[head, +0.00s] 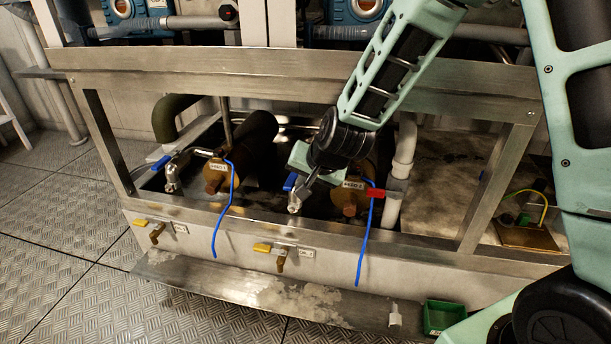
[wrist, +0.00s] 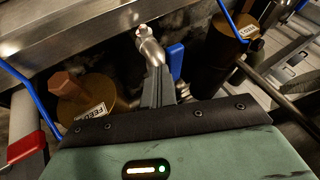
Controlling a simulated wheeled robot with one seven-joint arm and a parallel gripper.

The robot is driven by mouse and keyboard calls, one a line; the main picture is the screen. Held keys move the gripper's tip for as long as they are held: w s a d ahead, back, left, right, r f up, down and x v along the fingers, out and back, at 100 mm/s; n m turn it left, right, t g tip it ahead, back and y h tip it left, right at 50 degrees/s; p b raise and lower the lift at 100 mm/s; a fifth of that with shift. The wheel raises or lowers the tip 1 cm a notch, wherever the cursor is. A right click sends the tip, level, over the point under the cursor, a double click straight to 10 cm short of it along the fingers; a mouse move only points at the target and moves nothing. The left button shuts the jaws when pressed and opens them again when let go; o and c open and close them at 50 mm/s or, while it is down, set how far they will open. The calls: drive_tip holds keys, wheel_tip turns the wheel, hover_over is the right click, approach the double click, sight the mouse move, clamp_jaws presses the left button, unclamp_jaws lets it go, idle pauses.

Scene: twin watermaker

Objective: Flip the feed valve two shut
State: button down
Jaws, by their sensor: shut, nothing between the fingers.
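The feed two valve (head: 294,203) is a steel valve beside the brown cylinder labelled FEED 2 (head: 350,203). Its blue lever (head: 289,182) shows just left of my gripper (head: 304,188), which partly hides the valve. In the wrist view, my gripper (wrist: 157,72) has its fingers together and empty, pointing at the steel valve body (wrist: 150,45). The blue lever (wrist: 176,60) stands just right of the fingers there. I cannot tell whether they touch it. The labelled cylinder (wrist: 82,110) is at left in the wrist view.
A similar valve with a blue lever (head: 161,163) stands by the FEED 1 cylinder (head: 216,176). Blue hoses (head: 228,202) hang over the steel frame (head: 330,222). A red handle (head: 376,193) sits right of the FEED 2 label. Yellow-handled taps (head: 262,248) are below, with a green bin (head: 440,316).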

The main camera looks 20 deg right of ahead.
sight(285, 184)
drive_tip(key=shift+a+r, duration=0.1)
drive_tip(key=m+p, duration=0.1)
drive_tip(key=p, duration=0.1)
drive_tip(key=a+m+h+p, duration=0.1)
drive_tip(key=p, duration=0.1)
drive_tip(key=a+p, duration=0.1)
drive_tip(key=p, duration=0.2)
drive_tip(key=shift+w+a+r+m+h, duration=0.1)
drive_tip(key=shift+w+r+m+h, duration=0.2)
drive_tip(key=shift+r+m+h, duration=0.1)
drive_tip(key=m+p, duration=0.1)
drive_tip(key=p, duration=0.2)
drive_tip(key=w+a+m+h+p, duration=0.1)
drive_tip(key=p, duration=0.2)
drive_tip(key=shift+a+m+h, duration=0.2)
drive_tip(key=shift+m+h, duration=0.1)
drive_tip(key=w+a+f+m+g+h+p, duration=0.1)
drive_tip(key=w+a+m+g+h+p, duration=0.1)
drive_tip(key=w+m+p, duration=0.5)
drive_tip(key=shift+a+m+g+h+p, duration=0.4)
drive_tip(key=shift+h+p, duration=0.6)
drive_tip(key=shift+p, duration=1.9)
drive_tip(key=shift+w, duration=0.1)
